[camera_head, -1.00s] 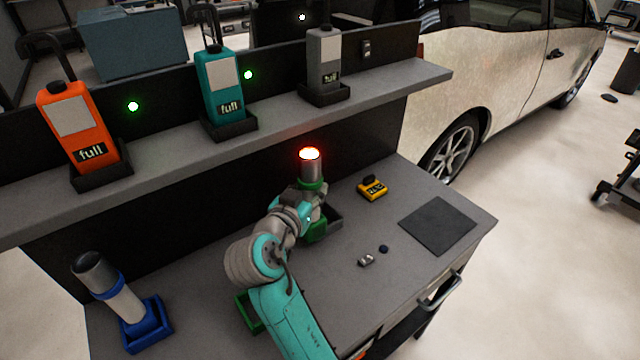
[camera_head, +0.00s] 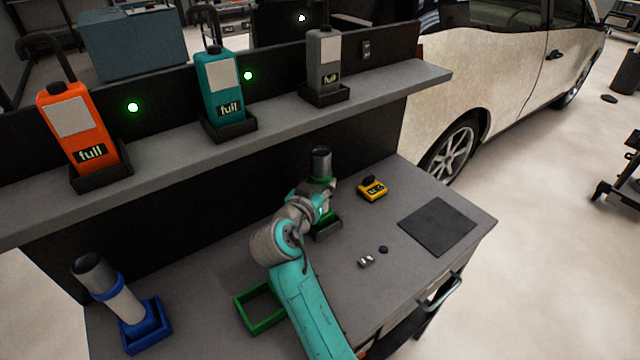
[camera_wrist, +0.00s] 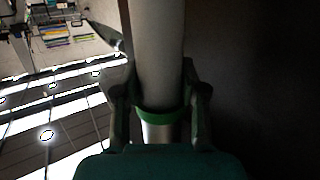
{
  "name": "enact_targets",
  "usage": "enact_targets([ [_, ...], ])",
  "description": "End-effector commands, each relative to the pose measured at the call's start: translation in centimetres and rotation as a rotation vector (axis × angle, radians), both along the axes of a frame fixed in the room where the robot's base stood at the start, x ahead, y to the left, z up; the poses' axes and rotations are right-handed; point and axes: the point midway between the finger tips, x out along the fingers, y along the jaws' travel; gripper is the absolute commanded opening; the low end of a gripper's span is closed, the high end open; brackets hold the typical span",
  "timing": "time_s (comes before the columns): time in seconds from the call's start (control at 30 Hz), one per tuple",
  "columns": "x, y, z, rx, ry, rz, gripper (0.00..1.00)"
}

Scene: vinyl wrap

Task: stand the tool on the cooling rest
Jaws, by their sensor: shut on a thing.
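The tool, a grey cylinder with a green collar and green foot, stands upright in the head view (camera_head: 321,162). Its nozzle end is dark. My gripper (camera_head: 320,188) is shut around it at the collar. In the wrist view the barrel (camera_wrist: 157,45) runs between the two fingers of my gripper (camera_wrist: 160,105). The green foot is at a dark grey tray (camera_head: 327,236), which I take for the cooling rest. My arm hides part of both, and I cannot tell whether the foot touches the tray floor.
An empty green frame (camera_head: 259,309) lies beside my arm. A second tool (camera_head: 120,300) leans in a blue tray at left. A yellow device (camera_head: 372,188), a dark mat (camera_head: 437,227) and small parts (camera_head: 366,261) lie right. The shelf (camera_head: 275,118) with several bottles runs behind.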

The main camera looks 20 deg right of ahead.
Motion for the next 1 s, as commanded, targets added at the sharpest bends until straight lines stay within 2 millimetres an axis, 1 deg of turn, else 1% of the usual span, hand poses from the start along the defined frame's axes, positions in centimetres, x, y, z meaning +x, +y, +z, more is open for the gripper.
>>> enact_targets([
  [0.13, 0.0, 0.0, 0.1, 0.000, -0.002, 0.000, 0.00],
  [0.17, 0.0, 0.0, -0.1, 0.000, 0.000, 0.000, 0.44],
  [0.2, 0.0, 0.0, -0.1, 0.000, 0.000, 0.000, 0.54],
  [0.23, 0.0, 0.0, -0.1, 0.000, 0.000, 0.000, 0.61],
  [0.27, 0.0, 0.0, -0.1, 0.000, 0.000, 0.000, 0.66],
  [0.6, 0.0, 0.0, 0.1, 0.001, -0.001, 0.000, 0.66],
  [0.67, -0.3, 0.3, 0.1, 0.000, 0.000, 0.000, 0.66],
  [0.77, -1.2, 1.0, 0.4, 0.000, -0.001, 0.002, 0.66],
  [1.0, -4.8, 4.0, 1.3, 0.001, -0.002, 0.004, 0.66],
])
